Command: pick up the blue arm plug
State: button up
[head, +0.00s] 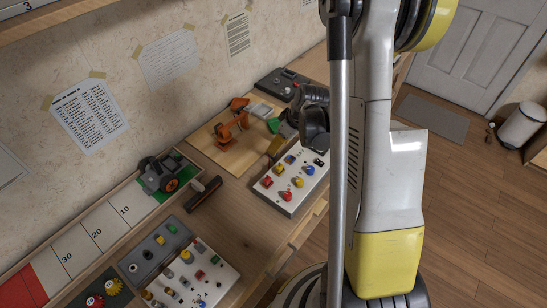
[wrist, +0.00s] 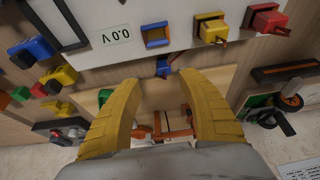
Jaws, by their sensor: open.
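My gripper (wrist: 160,80) is open and empty, its two yellow fingers spread in the wrist view. A small blue piece (wrist: 163,67) shows just beyond the gap between the fingertips, by the edge of the white panel; it looks like a blue plug, but I cannot tell for certain that it is the arm plug. The white panel (wrist: 130,12) carries a blue-rimmed square (wrist: 157,36), a yellow plug (wrist: 212,30) and a red plug (wrist: 267,19). More blue, yellow and green plugs sit at the left, including a blue one (wrist: 35,49). In the head view, my arm partly hides the bench.
A small orange robot arm (head: 232,121) stands on a wooden board near the wall; it shows beyond my fingers (wrist: 170,133). A wheeled vehicle (head: 158,175) stands on the marked track to the left. A second white panel (head: 195,278) is nearer. Bare bench (head: 235,208) lies between the panels.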

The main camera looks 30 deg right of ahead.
jog(key=b+x, duration=0.1)
jog(key=x, duration=0.2)
jog(key=b+x, duration=0.1)
jog(key=x, duration=0.1)
jog(key=shift+s+a+f+b, duration=0.1)
jog(key=shift+s+a+b, duration=0.1)
jog(key=shift+a+b, duration=0.1)
jog(key=c, duration=0.9)
